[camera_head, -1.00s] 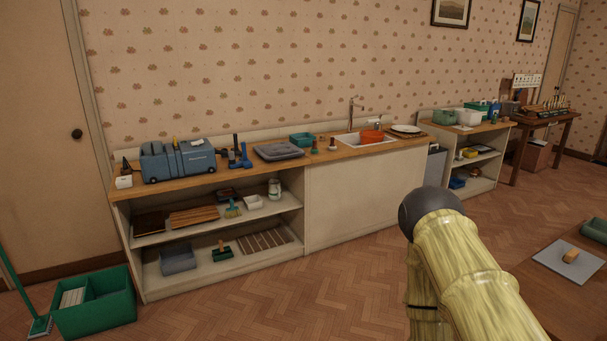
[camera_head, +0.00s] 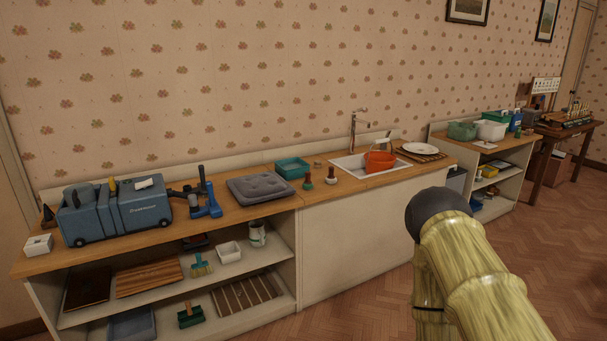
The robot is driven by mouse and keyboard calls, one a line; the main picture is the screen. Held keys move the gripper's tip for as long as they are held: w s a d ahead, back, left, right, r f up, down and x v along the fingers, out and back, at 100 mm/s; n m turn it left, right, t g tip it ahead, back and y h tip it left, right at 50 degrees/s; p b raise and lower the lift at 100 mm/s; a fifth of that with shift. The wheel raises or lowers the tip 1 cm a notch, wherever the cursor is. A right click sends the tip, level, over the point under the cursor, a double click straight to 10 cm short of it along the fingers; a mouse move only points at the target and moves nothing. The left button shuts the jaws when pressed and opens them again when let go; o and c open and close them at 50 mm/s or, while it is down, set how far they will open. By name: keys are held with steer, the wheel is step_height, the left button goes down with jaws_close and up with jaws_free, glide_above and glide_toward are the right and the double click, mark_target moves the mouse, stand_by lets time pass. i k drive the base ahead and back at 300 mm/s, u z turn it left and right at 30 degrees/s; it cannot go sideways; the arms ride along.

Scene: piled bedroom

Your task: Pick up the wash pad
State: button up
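A grey, tufted, flat pad (camera_head: 260,187) lies on the wooden counter left of the sink. It looks like a small cushion, and I cannot tell for sure that it is the wash pad. No other thing is clearly a wash pad at this distance. Part of my arm, with a pale yellow covering and a dark rounded joint, fills the lower right of the head view, away from the grey pad. My gripper is not in view.
Shelves (camera_head: 235,265) below hold brushes and boards. Floor (camera_head: 372,292) before the cabinet is clear.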

mark_target(307, 185)
steer(key=u, duration=0.1)
steer(key=i, duration=1.75)
steer(key=u, duration=0.1)
